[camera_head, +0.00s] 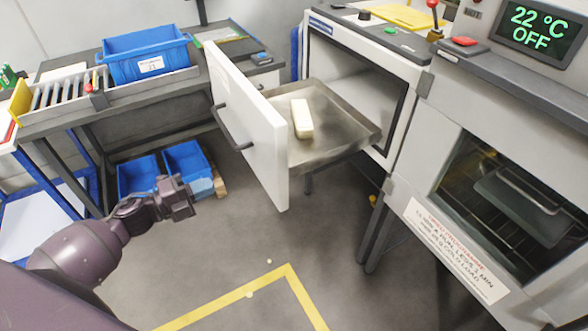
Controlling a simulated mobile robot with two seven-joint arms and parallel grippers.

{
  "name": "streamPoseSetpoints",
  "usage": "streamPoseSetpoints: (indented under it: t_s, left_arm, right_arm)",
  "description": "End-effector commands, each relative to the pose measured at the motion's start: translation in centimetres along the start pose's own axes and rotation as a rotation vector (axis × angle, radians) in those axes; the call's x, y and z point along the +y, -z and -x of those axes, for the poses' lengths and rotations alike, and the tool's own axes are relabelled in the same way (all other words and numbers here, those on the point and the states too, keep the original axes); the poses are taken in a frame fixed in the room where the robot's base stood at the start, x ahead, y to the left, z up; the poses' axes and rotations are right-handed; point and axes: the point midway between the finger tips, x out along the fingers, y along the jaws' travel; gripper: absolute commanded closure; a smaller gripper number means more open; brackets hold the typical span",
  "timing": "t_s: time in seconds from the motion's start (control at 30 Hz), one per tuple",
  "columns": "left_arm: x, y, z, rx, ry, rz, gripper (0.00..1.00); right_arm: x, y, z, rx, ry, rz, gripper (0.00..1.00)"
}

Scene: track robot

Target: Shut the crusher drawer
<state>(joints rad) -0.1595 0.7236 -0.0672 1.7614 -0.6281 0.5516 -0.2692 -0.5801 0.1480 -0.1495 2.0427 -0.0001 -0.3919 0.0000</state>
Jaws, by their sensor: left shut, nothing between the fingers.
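The crusher drawer (340,140) is pulled out of its white cabinet (416,72). Its tall white front panel (262,140) faces left and carries a dark bar handle (232,128). A pale yellow block (302,118) lies in the metal tray. My left gripper (188,194) is shut and empty, in the air to the lower left of the panel and apart from it. My right gripper is not in view.
An oven-like unit (412,184) with a display reading 22 °C OFF stands at the right. A blue crate (145,55) sits on the roller bench at the left, with blue bins (138,176) below. The floor in front is open, with yellow tape (288,270).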

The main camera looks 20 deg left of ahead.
Motion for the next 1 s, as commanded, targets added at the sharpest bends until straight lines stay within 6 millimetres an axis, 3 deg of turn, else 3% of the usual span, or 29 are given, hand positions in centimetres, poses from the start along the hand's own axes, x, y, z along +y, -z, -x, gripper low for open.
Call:
streamPoseSetpoints:
  t_s: [0.27, 1.0]
  left_arm:
    - [-0.2, 0.9, -1.1, 0.049, 0.012, -0.037, 1.00]
    - [-0.3, 1.4, -12.7, 0.045, 0.011, -0.035, 1.00]
  right_arm:
    - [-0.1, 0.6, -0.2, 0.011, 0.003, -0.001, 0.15]
    - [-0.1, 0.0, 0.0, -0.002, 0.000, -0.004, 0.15]
